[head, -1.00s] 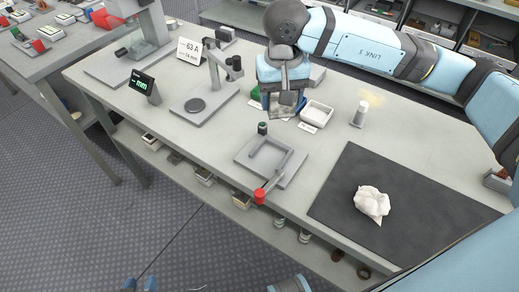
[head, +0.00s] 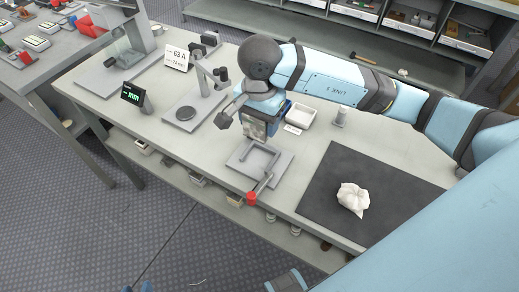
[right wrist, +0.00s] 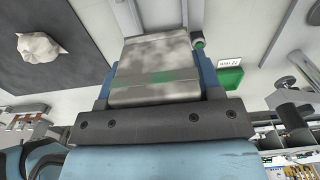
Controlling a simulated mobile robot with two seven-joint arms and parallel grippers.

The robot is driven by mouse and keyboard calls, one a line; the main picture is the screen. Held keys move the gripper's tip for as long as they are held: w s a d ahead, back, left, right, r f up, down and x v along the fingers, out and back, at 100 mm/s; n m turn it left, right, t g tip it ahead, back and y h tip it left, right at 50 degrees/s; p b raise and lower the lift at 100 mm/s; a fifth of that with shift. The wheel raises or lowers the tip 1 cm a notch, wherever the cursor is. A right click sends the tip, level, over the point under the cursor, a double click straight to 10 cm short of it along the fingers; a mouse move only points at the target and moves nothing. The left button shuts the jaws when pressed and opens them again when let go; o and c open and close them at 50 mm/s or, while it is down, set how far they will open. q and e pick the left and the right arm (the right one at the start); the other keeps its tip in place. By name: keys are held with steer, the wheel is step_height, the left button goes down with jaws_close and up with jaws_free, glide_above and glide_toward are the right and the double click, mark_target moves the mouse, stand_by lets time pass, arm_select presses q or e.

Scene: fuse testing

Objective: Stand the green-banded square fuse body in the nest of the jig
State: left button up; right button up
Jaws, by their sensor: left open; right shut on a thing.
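The fuse body (right wrist: 155,72) is a grey square block with a faint green band. My right gripper (head: 257,130) is shut on it, with a blue finger on each side. The jig (head: 238,171) is a grey plate with raised rails around its nest and a red-knobbed lever (head: 252,198). In the head view the gripper and block are over the jig's far edge and hide part of it; I cannot tell whether they touch.
A small green-topped post (right wrist: 197,43) shows beside the block, near a green tray (right wrist: 230,79). A white tray (head: 301,116) and grey cylinder (head: 341,117) stand behind. A dark mat (head: 330,170) with a crumpled white cloth (head: 353,199) lies right; a stand (head: 187,113) is left.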

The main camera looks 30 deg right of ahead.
glide_above(259, 159)
step_height(259, 159, down, 7)
steer(key=shift+r, duration=0.1)
step_height(259, 159, down, 4)
steer(key=shift+f, duration=0.1)
